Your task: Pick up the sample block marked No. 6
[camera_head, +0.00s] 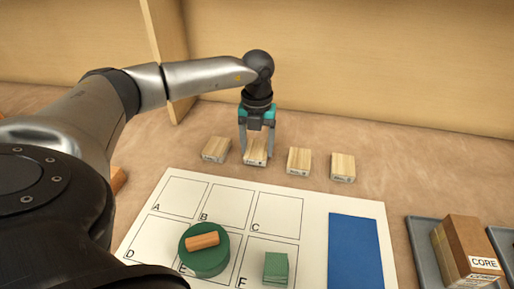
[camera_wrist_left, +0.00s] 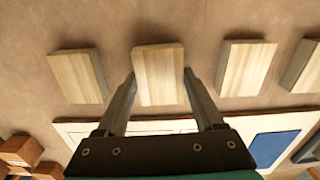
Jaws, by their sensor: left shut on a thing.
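Several pale wooden sample blocks stand in a row behind the lettered sheet. Their small front labels are too small to read, so I cannot tell which is No. 6. My left gripper (camera_head: 256,150) points down at the second block from the left (camera_head: 255,157), shut on it with one finger on each side. In the left wrist view the gripper (camera_wrist_left: 158,78) has its fingers along the two sides of that block (camera_wrist_left: 158,74), which looks slightly turned. I cannot tell whether it is off the table. My right gripper is out of view.
Neighbouring blocks stand close by on the left (camera_head: 216,149) and right (camera_head: 299,161). In front lies a white sheet (camera_head: 315,215) with lettered squares, a green disc (camera_head: 205,262) bearing an orange piece, a green block (camera_head: 276,268) and a blue panel (camera_head: 355,250). A CORE box (camera_head: 465,250) stands right.

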